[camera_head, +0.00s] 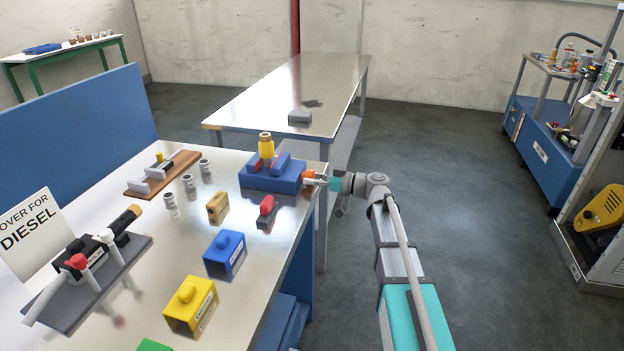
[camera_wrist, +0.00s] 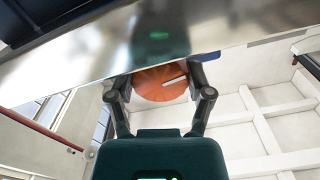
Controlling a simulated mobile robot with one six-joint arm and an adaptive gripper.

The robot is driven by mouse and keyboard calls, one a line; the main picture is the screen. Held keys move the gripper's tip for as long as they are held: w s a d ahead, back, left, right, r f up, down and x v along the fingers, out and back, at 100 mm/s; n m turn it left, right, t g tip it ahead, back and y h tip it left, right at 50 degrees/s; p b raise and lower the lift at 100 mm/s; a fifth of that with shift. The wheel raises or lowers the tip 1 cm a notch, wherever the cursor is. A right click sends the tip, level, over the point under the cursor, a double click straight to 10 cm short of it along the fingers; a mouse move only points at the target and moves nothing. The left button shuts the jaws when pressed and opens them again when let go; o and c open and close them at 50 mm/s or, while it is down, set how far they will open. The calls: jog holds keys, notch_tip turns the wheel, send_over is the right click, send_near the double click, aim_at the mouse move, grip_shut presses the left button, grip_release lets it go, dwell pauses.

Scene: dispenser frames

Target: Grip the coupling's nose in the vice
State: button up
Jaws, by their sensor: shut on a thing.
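The blue vice (camera_head: 270,181) stands at the bench's far right corner. The yellow coupling (camera_head: 265,142) stands upright at its jaws, its lower part hidden by the blue jaw blocks. I cannot tell whether the jaws touch it. An orange knob (camera_head: 308,176) sticks out of the vice's right end. My gripper (camera_head: 318,180) is at that knob, beyond the bench's right edge. In the wrist view my gripper (camera_wrist: 163,88) is shut on the round, ribbed orange knob (camera_wrist: 155,84), which carries a pale line; one finger is on each side.
The metal-topped bench (camera_head: 160,240) also holds a red-and-grey piece (camera_head: 266,210), a tan block (camera_head: 217,207), a blue box (camera_head: 225,255), a yellow box (camera_head: 191,306), small grey cylinders (camera_head: 189,186) and a wooden board (camera_head: 165,174). A second table (camera_head: 300,85) stands behind.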

jog(key=shift+m, duration=0.8)
jog(key=o, duration=1.1)
jog(key=shift+o, duration=0.2)
jog(key=shift+d, duration=0.15)
jog(key=v, duration=1.1)
jog(key=shift+s+d, duration=0.15)
jog(key=shift+d, duration=0.2)
